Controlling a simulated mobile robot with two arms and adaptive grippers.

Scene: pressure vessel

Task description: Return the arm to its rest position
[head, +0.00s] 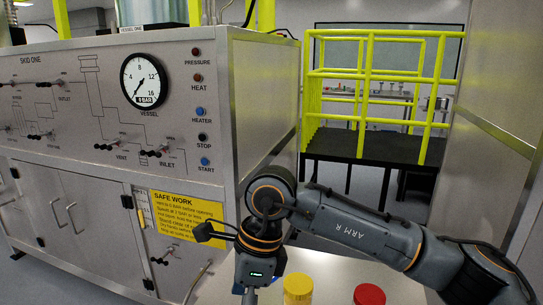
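My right arm (365,232), marked "ARM R", comes in from the lower right. It bends at a rounded joint and its wrist (258,240) hangs down over the front left part of a pale table. The body of my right gripper (250,296) shows only in part at the bottom edge. Its fingertips are out of view or too dark to make out, so I cannot tell whether it is open or holds anything. My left arm and gripper are not in view.
A yellow-lidded jar (298,289) and a red-lidded jar (369,294) stand on the table (325,268), right of the wrist. The SKID ONE panel (100,100), with a gauge (143,81) and buttons, stands close at left. Yellow railings (375,90) stand behind.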

